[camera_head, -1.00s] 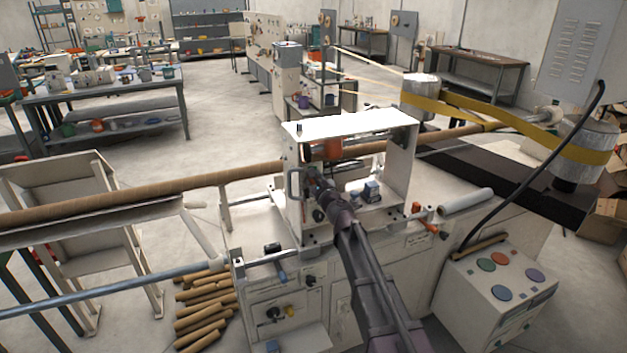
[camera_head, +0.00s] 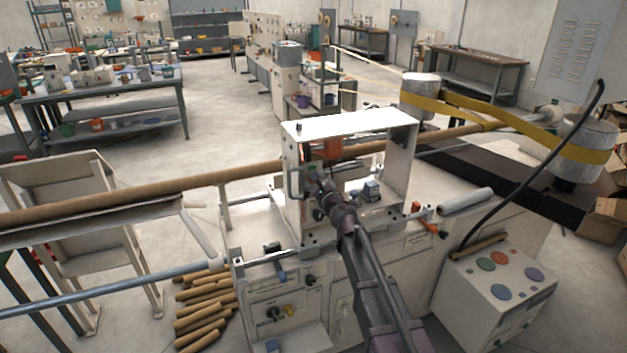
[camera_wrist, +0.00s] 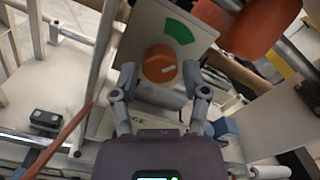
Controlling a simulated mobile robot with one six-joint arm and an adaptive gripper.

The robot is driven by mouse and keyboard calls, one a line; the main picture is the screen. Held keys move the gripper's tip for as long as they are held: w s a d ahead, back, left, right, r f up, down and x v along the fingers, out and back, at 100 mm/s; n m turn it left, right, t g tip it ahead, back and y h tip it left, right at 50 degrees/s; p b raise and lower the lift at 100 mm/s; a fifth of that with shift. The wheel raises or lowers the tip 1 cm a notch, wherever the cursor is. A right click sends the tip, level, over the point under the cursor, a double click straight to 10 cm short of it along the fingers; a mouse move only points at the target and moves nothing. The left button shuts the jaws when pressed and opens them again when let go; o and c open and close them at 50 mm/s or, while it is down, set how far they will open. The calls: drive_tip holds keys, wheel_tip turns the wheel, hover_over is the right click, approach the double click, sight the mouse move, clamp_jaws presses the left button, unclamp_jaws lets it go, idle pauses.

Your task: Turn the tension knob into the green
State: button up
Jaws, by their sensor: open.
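The tension knob (camera_wrist: 160,64) is a round orange knob on a pale plate, in the upper middle of the wrist view. A short white mark on it points right and slightly up. A green sector (camera_wrist: 180,32) is painted on the plate above and right of the knob, and the mark points below it. My gripper (camera_wrist: 160,74) is open, with one finger on each side of the knob's lower part. I cannot tell whether the fingers touch it. In the head view my gripper (camera_head: 318,182) is at the winder's white frame, and my arm hides most of the knob area.
An orange cylinder (camera_wrist: 258,28) is close by on the right in the wrist view. The white frame (camera_head: 402,165) surrounds the work area. A long brown tube (camera_head: 130,190) runs through the machine. A control box (camera_head: 497,290) with coloured buttons stands at right.

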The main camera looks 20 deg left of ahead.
drive_tip(key=v, duration=1)
drive_tip(key=m, duration=0.1)
drive_tip(key=s+m, duration=0.1)
drive_tip(key=m, duration=0.1)
drive_tip(key=d+m, duration=0.1)
drive_tip(key=m, duration=0.1)
drive_tip(key=shift+s, duration=0.25)
idle(0.5)
drive_tip(key=x, duration=1.4)
clamp_jaws()
